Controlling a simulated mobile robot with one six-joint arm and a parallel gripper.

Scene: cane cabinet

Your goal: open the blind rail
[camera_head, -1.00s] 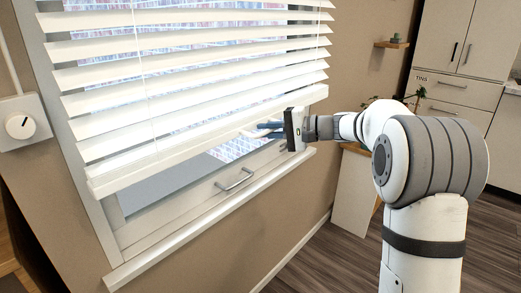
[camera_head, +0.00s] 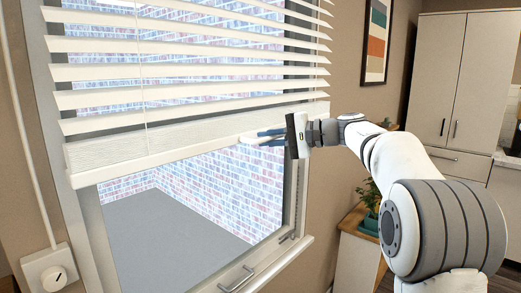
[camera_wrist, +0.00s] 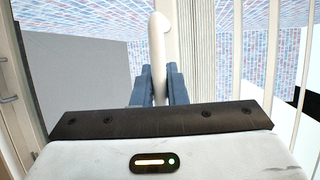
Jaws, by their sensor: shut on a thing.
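The blind rail (camera_head: 150,163) is the pale bar along the bottom of the white slatted blind (camera_head: 190,68). It hangs well above the window sill, with slats bunched just over it. My gripper (camera_head: 264,136) is at the rail's right part, its blue fingers shut on it. In the wrist view, the rail (camera_wrist: 157,45) runs end-on between the two blue fingers (camera_wrist: 158,88). The fingers hide a short piece of the rail.
Below the rail the open pane shows a brick wall (camera_head: 230,180) and grey ground. A window handle (camera_head: 237,279) sits on the lower frame. A white dial box (camera_head: 48,270) is at the lower left. A plant (camera_head: 371,197) stands on a cabinet to the right.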

